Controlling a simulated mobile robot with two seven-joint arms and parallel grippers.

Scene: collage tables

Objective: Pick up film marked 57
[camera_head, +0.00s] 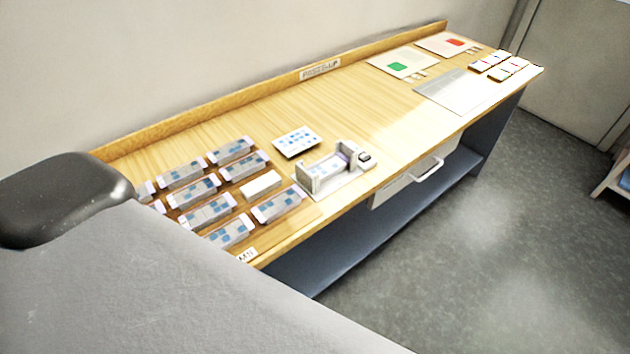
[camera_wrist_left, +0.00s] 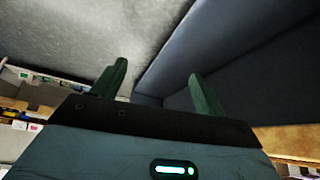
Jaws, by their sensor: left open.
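Several pale boxes with blue patches and lilac ends, which may be the films, stand in rows at the left of the wooden table (camera_head: 232,115). One of these boxes (camera_head: 276,205) is at the front right of the group. A similar strip (camera_head: 326,169) sits in a grey holder (camera_head: 345,184) to their right. No number is legible, so I cannot tell which film is marked 57. My left gripper (camera_wrist_left: 158,69) shows in the left wrist view, open and empty, its dark green fingers apart. It is not recognisable in the head view. My right gripper is not in view.
A white card (camera_head: 296,141) with blue squares lies behind the holder. Sheets with a green patch (camera_head: 398,66) and a red patch (camera_head: 454,43), a grey mat (camera_head: 455,92) and small stacks (camera_head: 490,61) are at the far right. The table's middle is clear.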

